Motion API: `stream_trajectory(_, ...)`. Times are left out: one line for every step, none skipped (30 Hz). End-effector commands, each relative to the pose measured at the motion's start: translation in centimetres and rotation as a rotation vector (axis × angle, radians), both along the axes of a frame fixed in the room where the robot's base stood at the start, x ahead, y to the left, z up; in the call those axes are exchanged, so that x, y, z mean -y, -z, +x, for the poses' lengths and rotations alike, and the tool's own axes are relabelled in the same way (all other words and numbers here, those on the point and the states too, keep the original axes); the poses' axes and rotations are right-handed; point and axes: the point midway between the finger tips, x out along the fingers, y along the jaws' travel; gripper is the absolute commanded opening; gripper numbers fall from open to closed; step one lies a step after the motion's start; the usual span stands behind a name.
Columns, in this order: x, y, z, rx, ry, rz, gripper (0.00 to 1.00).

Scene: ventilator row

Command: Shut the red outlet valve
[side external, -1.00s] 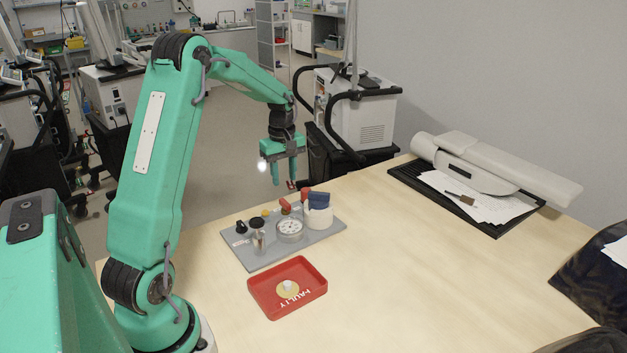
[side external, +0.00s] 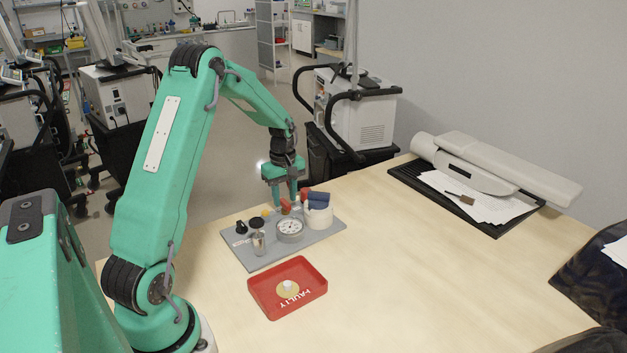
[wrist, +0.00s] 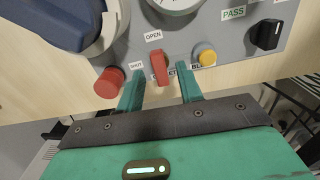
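The red lever (wrist: 159,67), apparently the outlet valve's handle, stands on the grey panel (wrist: 225,19) below an OPEN label (wrist: 153,36). It points toward my gripper in the wrist view. My gripper (wrist: 160,90) is open, with one finger on each side of the lever's near end and gaps showing on both sides. In the side view my gripper (side external: 287,200) is low over the panel's far edge, at the red lever (side external: 285,208). Its fingertips partly hide the labels below the lever. I cannot tell whether either finger touches it.
A red round knob (wrist: 109,82) is close to the left finger, and a yellow button (wrist: 205,55) is near the right one. A blue handle (side external: 319,199), a gauge (side external: 290,229) and a black knob (wrist: 267,35) crowd the panel. A red tray (side external: 318,285) lies in front.

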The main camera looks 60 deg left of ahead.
Motion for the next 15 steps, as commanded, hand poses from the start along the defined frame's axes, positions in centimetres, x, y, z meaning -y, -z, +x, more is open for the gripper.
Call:
stream_trajectory(0.03,0.45,-0.05,-0.002,0.0,-0.001,0.36)
stream_trajectory(0.04,0.62,-0.06,-0.002,0.0,-0.002,0.36)
stream_trajectory(0.04,0.8,-0.06,-0.002,0.0,-0.001,0.36)
stream_trajectory(0.04,0.9,-0.05,-0.002,0.0,-0.001,0.36)
stream_trajectory(0.03,0.97,-0.04,-0.001,0.0,-0.001,0.36)
stream_trajectory(0.03,1.04,-0.04,-0.001,0.0,0.0,0.36)
stream_trajectory(0.02,1.07,-0.03,0.0,0.0,0.0,0.36)
stream_trajectory(0.02,1.08,-0.03,0.0,0.0,0.0,0.36)
stream_trajectory(0.02,1.09,-0.03,0.0,0.0,0.0,0.36)
stream_trajectory(0.02,1.08,-0.03,0.0,0.0,0.0,0.36)
stream_trajectory(0.02,1.08,-0.03,0.0,0.0,0.0,0.36)
stream_trajectory(0.02,1.07,-0.03,0.0,0.0,0.0,0.36)
stream_trajectory(0.02,1.07,-0.03,0.0,0.0,0.0,0.36)
stream_trajectory(0.02,1.07,-0.03,0.0,0.0,0.0,0.34)
stream_trajectory(0.02,1.06,-0.03,0.0,0.0,0.0,0.27)
